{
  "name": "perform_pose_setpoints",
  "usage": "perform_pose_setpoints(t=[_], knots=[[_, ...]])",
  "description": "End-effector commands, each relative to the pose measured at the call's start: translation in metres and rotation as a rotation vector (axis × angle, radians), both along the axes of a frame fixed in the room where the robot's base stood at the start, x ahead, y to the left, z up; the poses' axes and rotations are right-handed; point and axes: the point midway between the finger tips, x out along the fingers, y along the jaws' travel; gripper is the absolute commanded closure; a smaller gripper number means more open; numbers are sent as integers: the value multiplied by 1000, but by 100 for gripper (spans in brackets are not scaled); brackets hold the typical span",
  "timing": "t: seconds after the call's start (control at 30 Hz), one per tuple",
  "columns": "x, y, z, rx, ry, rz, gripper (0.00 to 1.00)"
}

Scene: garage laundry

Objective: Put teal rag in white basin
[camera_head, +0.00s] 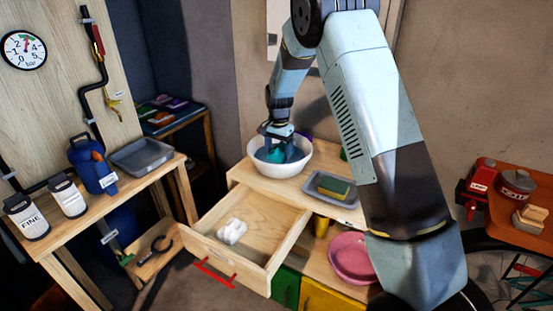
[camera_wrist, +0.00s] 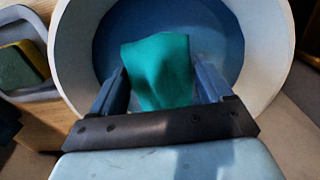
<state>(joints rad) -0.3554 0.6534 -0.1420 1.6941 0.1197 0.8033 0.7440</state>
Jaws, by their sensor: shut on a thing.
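The white basin (camera_head: 293,167) stands on top of the wooden cabinet in the head view, and its rim (camera_wrist: 70,60) surrounds my gripper in the wrist view. The teal rag (camera_wrist: 160,68) is between the fingers of my gripper (camera_wrist: 162,88), which is shut on it. The rag also shows as a teal patch inside the basin (camera_head: 268,155) in the head view. My gripper (camera_head: 278,140) reaches down into the basin from above. The lower edge of the rag is hidden by the gripper, so I cannot tell whether it touches the bottom.
A grey tray (camera_head: 313,190) with a green and yellow sponge (camera_head: 333,188) stands right of the basin. Below, a drawer (camera_head: 262,248) is pulled open with a white crumpled thing (camera_head: 232,232) inside. A pink bowl (camera_head: 350,258) sits on a lower shelf.

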Motion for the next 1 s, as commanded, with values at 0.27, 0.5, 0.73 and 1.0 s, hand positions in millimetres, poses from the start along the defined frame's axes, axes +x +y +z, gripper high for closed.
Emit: perform_pose_setpoints(t=[0.27,0.5,0.73,1.0], knots=[[11,1,-13,0,0,-1,51],[12,2,-42,0,2,-1,51],[12,2,-45,1,-1,-1,51],[12,2,-46,1,-1,-1,10]])
